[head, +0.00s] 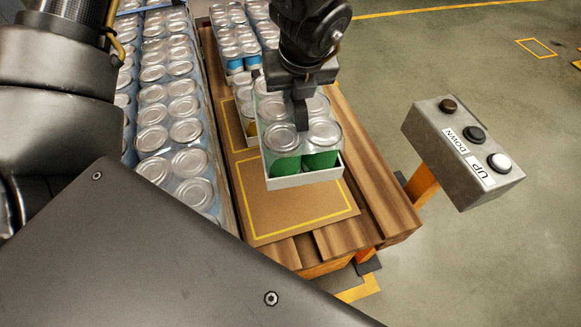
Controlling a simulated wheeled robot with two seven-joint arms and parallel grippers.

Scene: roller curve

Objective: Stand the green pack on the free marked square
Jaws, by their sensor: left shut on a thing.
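The green pack (303,160) is a white tray of several green cans with silver lids. My left gripper (301,108) is shut on it from above, one finger showing down between the cans. The pack hangs over the near part of the brown sheet on the pallet. Below it is a yellow-outlined marked square (296,212), bare where it shows; the pack hides its far part. Whether the pack touches the sheet is hard to tell, but it appears raised. My right gripper is not in view.
Blue packs (240,45) stand at the pallet's far end, and a yellowish pack (245,108) is partly hidden behind the green one. Rows of silver-lidded cans (168,130) run along the left. A control box (463,150) with UP and DOWN labels stands at right.

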